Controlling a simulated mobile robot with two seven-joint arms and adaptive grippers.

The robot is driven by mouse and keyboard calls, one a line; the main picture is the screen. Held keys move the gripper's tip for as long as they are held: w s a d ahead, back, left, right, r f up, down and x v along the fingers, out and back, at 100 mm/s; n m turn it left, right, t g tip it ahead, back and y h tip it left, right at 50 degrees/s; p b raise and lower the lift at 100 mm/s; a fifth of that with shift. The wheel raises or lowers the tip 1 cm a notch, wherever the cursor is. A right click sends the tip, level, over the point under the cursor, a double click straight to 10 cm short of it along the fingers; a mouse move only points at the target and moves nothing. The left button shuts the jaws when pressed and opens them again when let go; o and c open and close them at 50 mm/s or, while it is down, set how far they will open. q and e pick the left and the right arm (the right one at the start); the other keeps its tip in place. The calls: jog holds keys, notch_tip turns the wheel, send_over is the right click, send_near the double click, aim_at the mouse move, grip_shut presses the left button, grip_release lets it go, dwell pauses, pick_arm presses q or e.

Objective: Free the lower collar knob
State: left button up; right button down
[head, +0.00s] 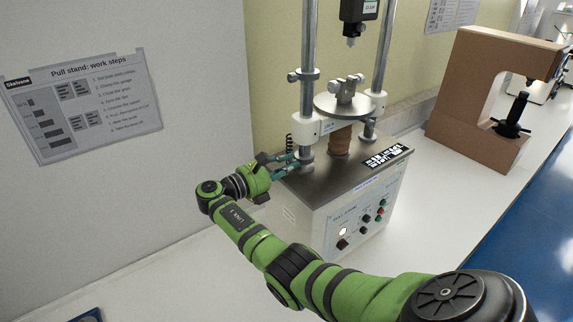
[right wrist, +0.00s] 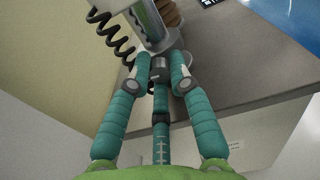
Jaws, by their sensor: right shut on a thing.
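A test stand (head: 335,175) has two upright steel posts. The lower collar (head: 306,163) sits around the foot of the left post; it also shows in the right wrist view (right wrist: 166,42). My right gripper (head: 290,163) reaches in from the left at the height of this collar. In the right wrist view its teal fingers (right wrist: 162,72) are closed around the grey lower collar knob (right wrist: 158,70), which they partly hide. My left gripper is not in view.
A round plate (head: 343,106) with a clamp stands between the posts, above a brown bellows (head: 340,141). A dark coiled cable (right wrist: 115,35) hangs close to my right fingers. A brown C-shaped tester (head: 480,95) stands at right. White bench (head: 435,190) between them is clear.

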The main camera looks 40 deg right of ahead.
jog(key=c, duration=1.1)
grip_release()
jog(key=shift+c, duration=0.2)
jog(key=a, duration=0.8)
jog(key=shift+w, duration=0.45)
